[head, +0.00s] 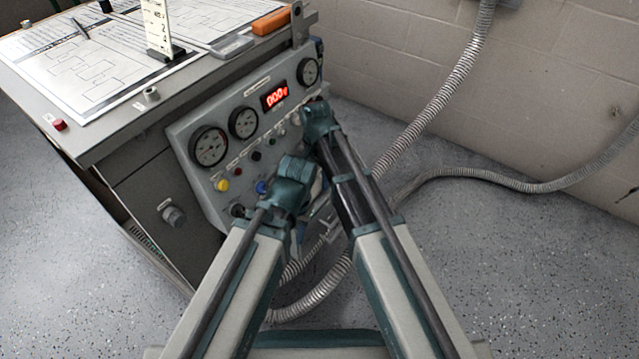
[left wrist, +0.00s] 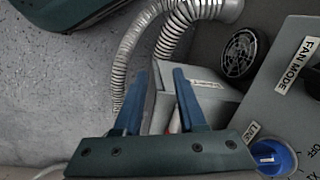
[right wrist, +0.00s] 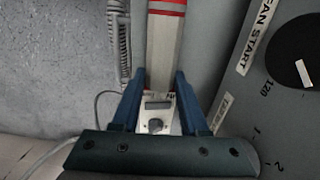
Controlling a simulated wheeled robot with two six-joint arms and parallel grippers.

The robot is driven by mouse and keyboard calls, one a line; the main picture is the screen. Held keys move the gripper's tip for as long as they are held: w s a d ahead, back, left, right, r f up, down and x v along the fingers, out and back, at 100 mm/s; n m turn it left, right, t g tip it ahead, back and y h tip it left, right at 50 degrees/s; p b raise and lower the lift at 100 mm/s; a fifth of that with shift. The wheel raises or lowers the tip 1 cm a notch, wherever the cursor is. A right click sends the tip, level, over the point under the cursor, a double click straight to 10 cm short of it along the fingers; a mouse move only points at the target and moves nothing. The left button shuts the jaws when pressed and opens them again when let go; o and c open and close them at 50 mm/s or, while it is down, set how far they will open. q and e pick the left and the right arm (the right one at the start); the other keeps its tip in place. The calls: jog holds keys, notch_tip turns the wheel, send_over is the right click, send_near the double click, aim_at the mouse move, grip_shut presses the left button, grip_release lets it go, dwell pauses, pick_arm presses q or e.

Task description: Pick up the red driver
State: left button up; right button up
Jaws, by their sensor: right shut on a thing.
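A small red piece (left wrist: 174,120), perhaps the red driver, shows between the fingers of my left gripper (left wrist: 161,72) in the left wrist view, in front of a grey labelled box (left wrist: 208,104). Most of it is hidden, so I cannot tell its shape. The left gripper is open, with a wide gap between its fingers. My right gripper (right wrist: 160,72) is shut on a small pale device (right wrist: 157,115) with a display and a knob. In the head view, my wrists hide both sets of fingertips in front of the control panel (head: 200,140).
The panel carries gauges (head: 209,146), a red display (head: 274,95) and knobs, including a blue knob (left wrist: 272,157) close to the left gripper. Flexible conduits (head: 450,85) run along the wall and floor.

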aim_at(320, 181)
grip_shut()
jog(key=shift+r, duration=0.1)
jog(key=shift+s+d+r+p, duration=0.15)
jog(key=shift+d+r+p, duration=0.05)
jog(key=shift+r+p, duration=0.4)
notch_tip(320, 181, up, 6)
jog(key=p, duration=0.6)
jog(key=s+d, duration=1.1)
jog(key=d, duration=0.4)
jog(key=shift+s+d+f, duration=0.2)
jog(key=shift+s+d, duration=0.05)
jog(key=shift+d, duration=0.15)
jog(key=shift+o, duration=1.3)
grip_release()
grip_shut()
